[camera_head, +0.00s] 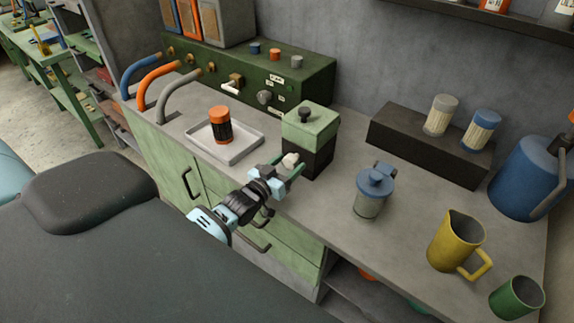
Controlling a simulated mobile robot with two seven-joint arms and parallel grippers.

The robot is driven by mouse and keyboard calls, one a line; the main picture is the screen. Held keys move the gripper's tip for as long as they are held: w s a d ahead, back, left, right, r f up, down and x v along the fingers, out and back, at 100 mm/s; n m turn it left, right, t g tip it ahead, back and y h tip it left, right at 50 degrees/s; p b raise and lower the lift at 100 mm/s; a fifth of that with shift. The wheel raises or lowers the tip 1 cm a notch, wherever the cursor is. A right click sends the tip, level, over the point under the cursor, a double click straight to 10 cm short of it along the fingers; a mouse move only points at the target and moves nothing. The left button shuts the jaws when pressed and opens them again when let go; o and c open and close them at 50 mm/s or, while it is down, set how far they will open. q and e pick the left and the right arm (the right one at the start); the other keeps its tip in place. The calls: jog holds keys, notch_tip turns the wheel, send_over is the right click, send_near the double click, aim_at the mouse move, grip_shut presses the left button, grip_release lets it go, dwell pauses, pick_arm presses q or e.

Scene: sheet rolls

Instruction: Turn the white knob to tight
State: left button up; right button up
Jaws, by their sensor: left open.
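A small white knob (290,160) shows at the near left side of a box with a green top and black lower part (309,132). My left gripper (286,168) reaches in from the lower left. Its jaws are open, with the fingers around or right beside the white knob; I cannot tell whether they touch it. The knob's pointer and any tight mark are too small or hidden to read. A white lever-like handle (230,88) is on the green panel (225,70) behind, beside a grey knob (264,97) and small labels. My right gripper is not in view.
A white tray (253,146) holds an orange-topped black jar (220,124) left of the box. A blue-lidded jar (374,191), yellow jug (456,241) and green mug (517,297) stand to the right. Curved pipes (157,80) rise at the left counter edge.

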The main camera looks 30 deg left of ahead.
pick_arm(q)
jog(key=shift+s+a, duration=0.15)
jog(key=shift+s, duration=1.8)
jog(key=shift+s+a, duration=0.15)
jog(key=shift+s, duration=1.8)
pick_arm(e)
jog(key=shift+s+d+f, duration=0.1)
